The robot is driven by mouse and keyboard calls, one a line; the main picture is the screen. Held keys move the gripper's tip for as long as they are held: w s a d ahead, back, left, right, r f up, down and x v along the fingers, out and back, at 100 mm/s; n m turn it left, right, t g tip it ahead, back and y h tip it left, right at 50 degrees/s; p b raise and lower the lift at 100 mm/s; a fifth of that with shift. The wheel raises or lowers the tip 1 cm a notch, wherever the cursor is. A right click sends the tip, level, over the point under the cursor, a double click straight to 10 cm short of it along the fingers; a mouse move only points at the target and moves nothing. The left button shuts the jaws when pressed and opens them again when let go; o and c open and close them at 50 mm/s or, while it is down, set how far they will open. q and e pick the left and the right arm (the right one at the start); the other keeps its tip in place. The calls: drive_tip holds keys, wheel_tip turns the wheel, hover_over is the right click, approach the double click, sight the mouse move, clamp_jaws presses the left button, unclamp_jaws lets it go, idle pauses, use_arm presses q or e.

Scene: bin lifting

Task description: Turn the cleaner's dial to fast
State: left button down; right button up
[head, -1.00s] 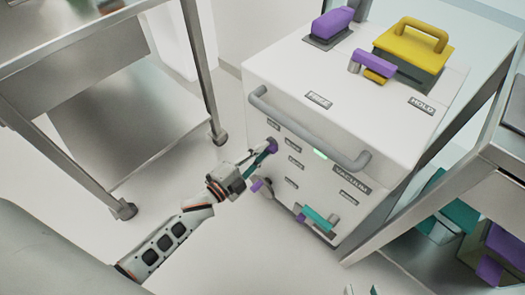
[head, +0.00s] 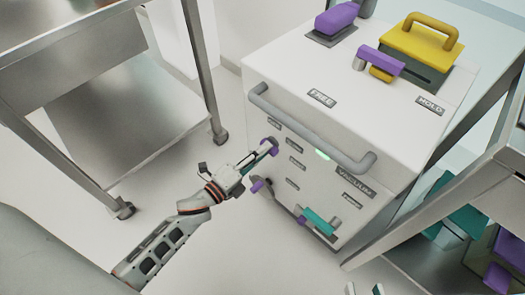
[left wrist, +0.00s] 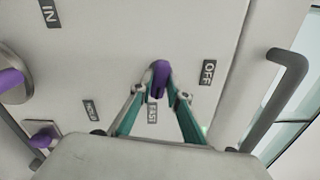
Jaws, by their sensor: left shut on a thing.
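The cleaner is a white box-shaped cabinet (head: 300,108) with a grey bar handle across its front edge. A purple dial knob (head: 271,143) sits on its front face, left of centre. My left gripper (head: 264,150) is shut on this knob. In the left wrist view, the teal fingers of my left gripper (left wrist: 158,92) close in on the purple knob (left wrist: 161,70) from both sides. A small label, seemingly FAST (left wrist: 152,113), lies between the fingers, and an OFF label (left wrist: 208,72) is to the right. My right gripper (head: 365,289) shows only two separated fingertips at the bottom edge.
Lower on the front are another purple knob (head: 257,185) and a teal-and-purple handle (head: 320,222). A yellow handle (head: 425,38) and purple levers are on top. A metal cart (head: 120,130) stands left and a shelf (head: 500,165) right. Floor between is clear.

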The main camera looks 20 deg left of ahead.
drive_tip(key=shift+s+f, duration=0.2)
use_arm(q)
drive_tip(key=c, duration=1.9)
unclamp_jaws()
drive_tip(key=v, duration=1.2)
